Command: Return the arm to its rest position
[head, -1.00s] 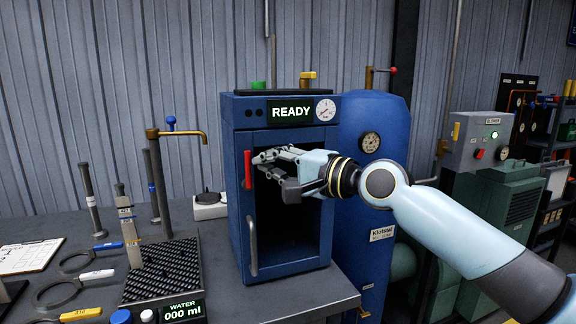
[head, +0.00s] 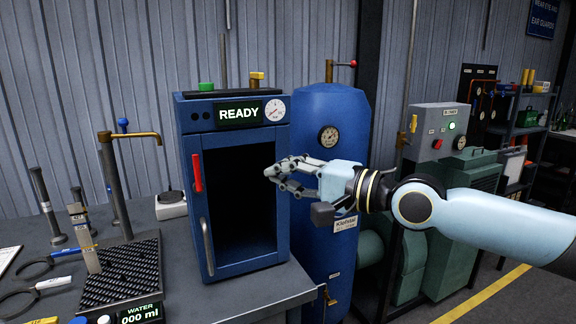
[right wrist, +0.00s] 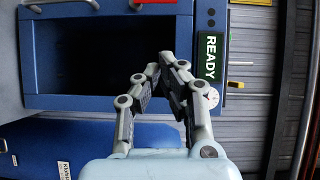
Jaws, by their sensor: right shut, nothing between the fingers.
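My right gripper (head: 285,178) is shut and empty. In the head view it points left, just in front of the right edge of the blue cabinet's dark opening. In the right wrist view the gripper (right wrist: 167,62) shows with its fingertips together in front of the cabinet (right wrist: 130,103). The blue cabinet (head: 188,240) stands on the bench with a lit READY display (head: 240,113) and a dial (head: 275,110). Its inside is dark and looks empty. My left gripper is not in view.
A blue tank (head: 335,110) with a gauge stands right of the cabinet, behind my right arm. A brass tap (head: 130,136) and a ribbed drip tray (head: 130,262) stand on the bench (head: 240,296) at left. Green machinery (head: 450,220) stands at right.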

